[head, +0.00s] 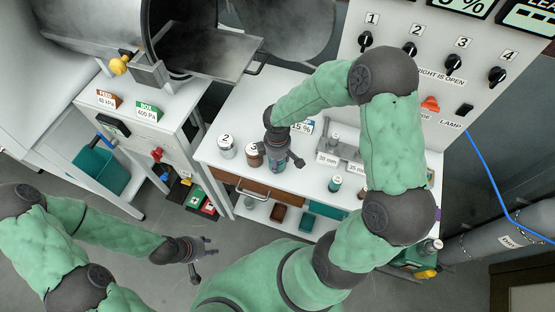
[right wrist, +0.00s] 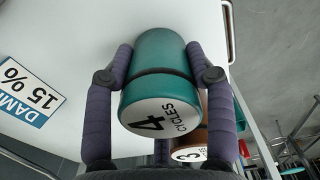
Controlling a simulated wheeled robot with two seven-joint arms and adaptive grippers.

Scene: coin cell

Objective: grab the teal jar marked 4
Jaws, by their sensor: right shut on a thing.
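The teal jar marked 4 (right wrist: 160,55) fills the middle of the right wrist view, with its white "4 CYCLES" lid facing the camera. My right gripper (right wrist: 162,75) has one purple-grey finger against each side of it. In the head view my right gripper (head: 282,150) is over the white bench, beside the brown jar marked 3 (head: 254,158), and mostly hides the teal jar. The jar 3 lid (right wrist: 189,154) also shows just below the teal jar in the wrist view. My left gripper (head: 207,258) is open and empty, low over the floor.
A white jar marked 2 (head: 226,147) stands left of jar 3. A small teal bottle (head: 335,184) stands to the right. The knob panel (head: 440,60) rises behind the bench.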

